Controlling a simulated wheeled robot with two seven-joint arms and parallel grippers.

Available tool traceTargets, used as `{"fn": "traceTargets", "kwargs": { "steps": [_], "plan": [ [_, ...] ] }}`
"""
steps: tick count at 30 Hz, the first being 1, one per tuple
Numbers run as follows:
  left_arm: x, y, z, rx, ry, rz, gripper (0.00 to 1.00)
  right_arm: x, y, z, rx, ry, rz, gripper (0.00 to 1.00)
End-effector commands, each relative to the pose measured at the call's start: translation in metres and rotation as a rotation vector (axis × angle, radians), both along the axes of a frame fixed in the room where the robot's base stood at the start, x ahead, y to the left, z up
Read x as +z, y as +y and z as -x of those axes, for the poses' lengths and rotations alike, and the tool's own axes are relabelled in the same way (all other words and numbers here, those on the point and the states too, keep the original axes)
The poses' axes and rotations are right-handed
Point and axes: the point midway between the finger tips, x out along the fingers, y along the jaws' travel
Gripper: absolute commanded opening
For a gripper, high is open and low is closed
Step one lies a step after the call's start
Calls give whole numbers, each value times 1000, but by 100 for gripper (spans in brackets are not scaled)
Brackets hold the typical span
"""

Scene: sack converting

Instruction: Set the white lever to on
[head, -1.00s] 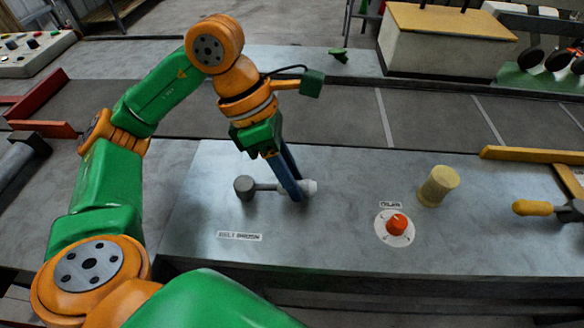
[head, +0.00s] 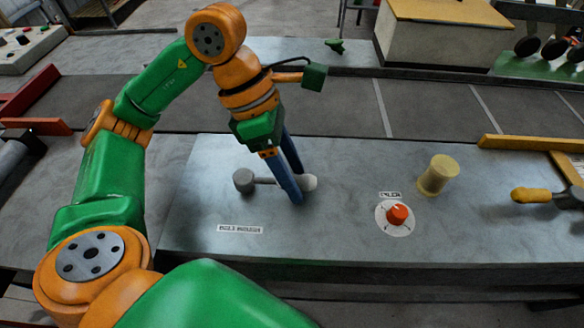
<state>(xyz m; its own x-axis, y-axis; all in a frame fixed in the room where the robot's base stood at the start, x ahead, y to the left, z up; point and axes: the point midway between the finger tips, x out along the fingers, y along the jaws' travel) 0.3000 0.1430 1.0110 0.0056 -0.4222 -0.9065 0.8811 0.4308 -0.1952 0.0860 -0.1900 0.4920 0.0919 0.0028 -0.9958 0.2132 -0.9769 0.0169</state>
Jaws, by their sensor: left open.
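The lever lies on the grey panel (head: 340,235), with a grey round pivot (head: 244,181) at its left end and a white knob (head: 309,182) at its right end. A short grey bar joins them and lies nearly sideways in the picture. My left gripper (head: 296,187) points down with its two blue fingers apart, around or beside the bar just left of the knob. The fingers hide part of the bar; I cannot tell whether they touch it. A label (head: 240,229) sits below the lever, its text unreadable. My right gripper is not in view.
An orange knob (head: 397,214) on a white dial and a yellow cylinder (head: 437,174) stand to the right. A yellow-handled tool (head: 538,195) lies at the far right. A dark conveyor belt (head: 430,105) runs behind the panel.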

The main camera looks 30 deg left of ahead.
Motion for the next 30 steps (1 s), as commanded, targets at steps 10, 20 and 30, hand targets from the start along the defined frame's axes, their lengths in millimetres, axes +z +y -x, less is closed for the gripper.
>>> {"fn": "traceTargets", "kwargs": {
  "steps": [10,20,30],
  "plan": [
    [37,16,-1,2,-5,2,62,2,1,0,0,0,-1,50],
    [65,30,0,-1,0,0,62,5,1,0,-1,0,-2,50],
    [64,29,0,0,0,0,62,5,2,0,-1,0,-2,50]
  ]
}}
